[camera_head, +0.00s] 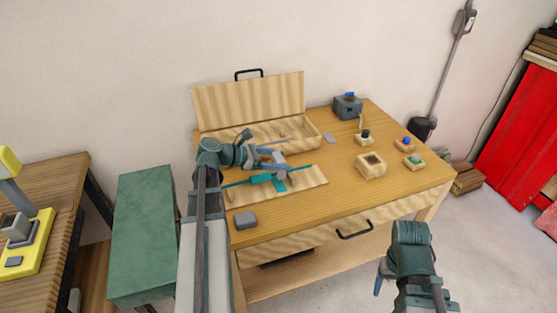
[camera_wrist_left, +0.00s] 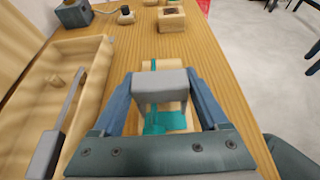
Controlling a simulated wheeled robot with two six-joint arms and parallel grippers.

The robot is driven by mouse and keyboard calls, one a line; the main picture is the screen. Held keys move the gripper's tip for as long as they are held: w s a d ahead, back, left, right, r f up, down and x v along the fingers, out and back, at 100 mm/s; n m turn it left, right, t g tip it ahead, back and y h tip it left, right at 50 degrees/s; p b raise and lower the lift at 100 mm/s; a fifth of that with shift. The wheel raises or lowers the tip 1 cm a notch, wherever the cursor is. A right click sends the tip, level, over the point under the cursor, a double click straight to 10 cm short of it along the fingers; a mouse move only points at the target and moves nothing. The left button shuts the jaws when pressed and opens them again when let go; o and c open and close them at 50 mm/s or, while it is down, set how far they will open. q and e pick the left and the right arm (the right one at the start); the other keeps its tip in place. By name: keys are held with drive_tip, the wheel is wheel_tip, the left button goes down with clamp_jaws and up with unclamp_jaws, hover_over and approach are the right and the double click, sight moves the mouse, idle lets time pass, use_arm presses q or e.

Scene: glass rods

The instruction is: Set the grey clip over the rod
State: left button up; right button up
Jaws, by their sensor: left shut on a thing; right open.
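The grey clip (camera_wrist_left: 160,86) is held between the two blue fingers of my left gripper (camera_wrist_left: 163,95) in the left wrist view. In the head view the clip (camera_head: 278,157) is small, at the tip of my left gripper (camera_head: 271,158). The teal rod (camera_head: 299,171) lies across the pale wooden board (camera_head: 311,183), with a wider teal piece (camera_head: 280,184) near its middle. The clip is over the board near the rod. I cannot tell whether it touches the rod, which it partly hides in the wrist view. My right gripper (camera_head: 398,287) is open, in front of the table.
An open wooden case (camera_head: 312,134) stands behind the board. A grey block (camera_head: 245,220) lies in front of it. A dark box (camera_head: 347,106) and several small wooden blocks, one with a square recess (camera_head: 371,165), stand to the right. The table's front right is clear.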

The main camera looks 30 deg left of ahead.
use_arm(q)
drive_tip(key=shift+f+b, duration=2.05)
drive_tip(key=shift+f, duration=0.35)
drive_tip(key=o, duration=1.4)
drive_tip(key=p+v, duration=0.5)
drive_tip(key=v, duration=0.8)
drive_tip(key=shift+s+a, duration=0.3)
drive_tip(key=shift+w+d, duration=0.1)
